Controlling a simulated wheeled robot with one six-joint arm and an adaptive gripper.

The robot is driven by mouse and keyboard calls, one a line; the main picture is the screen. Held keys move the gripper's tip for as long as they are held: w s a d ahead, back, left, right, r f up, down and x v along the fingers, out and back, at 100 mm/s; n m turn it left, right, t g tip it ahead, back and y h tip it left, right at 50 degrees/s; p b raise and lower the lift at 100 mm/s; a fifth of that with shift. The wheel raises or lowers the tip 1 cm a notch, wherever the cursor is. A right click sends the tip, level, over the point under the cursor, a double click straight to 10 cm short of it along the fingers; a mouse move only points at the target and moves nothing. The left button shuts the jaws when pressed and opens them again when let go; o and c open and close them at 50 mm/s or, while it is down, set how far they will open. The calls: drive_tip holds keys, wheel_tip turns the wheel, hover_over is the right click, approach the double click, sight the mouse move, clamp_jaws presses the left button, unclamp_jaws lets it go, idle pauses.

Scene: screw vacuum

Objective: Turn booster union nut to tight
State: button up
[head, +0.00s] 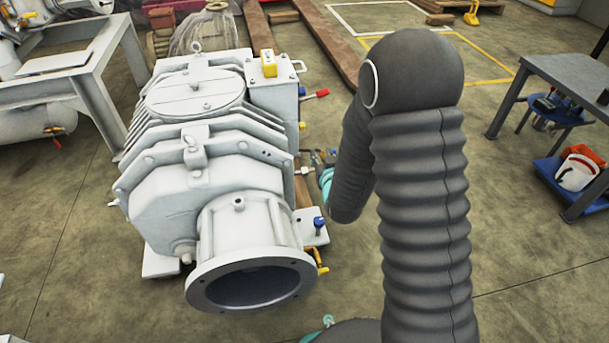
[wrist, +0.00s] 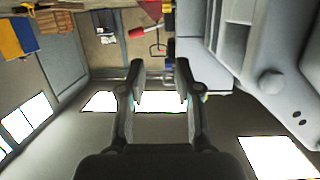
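I cannot pick out the booster union nut for sure in either view. The big white screw pump (head: 215,170) stands left of my arm in the head view, its round open flange facing front. A red-handled part (head: 316,94) sticks out from its right side, and a red handle (wrist: 143,31) also shows beyond my fingers in the wrist view. My gripper (wrist: 160,78) has its two dark fingers apart with nothing between them.
A blue-knobbed fitting (head: 318,222) and a yellow handle (head: 319,262) sit low at the pump's front right. A grey table (head: 570,75) stands at the right, with a blue tray (head: 570,185) holding a red and white container. Wooden beams (head: 325,40) lie behind.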

sight(306, 174)
drive_tip(key=a+f, duration=0.1)
drive_tip(key=f, duration=0.2)
drive_tip(key=s+a+f+t+y+b, duration=0.1)
drive_tip(key=f, duration=0.3)
drive_tip(key=s+a+f+t+b, duration=0.1)
drive_tip(key=f, duration=0.2)
drive_tip(key=shift+s+f+n+y, duration=0.25)
drive_tip(key=shift+f+n+y, duration=0.05)
drive_tip(key=shift+f+n, duration=0.1)
drive_tip(key=shift+b+x, duration=0.35)
drive_tip(key=shift+x, duration=3.35)
drive_tip(key=shift+r, duration=0.1)
clamp_jaws()
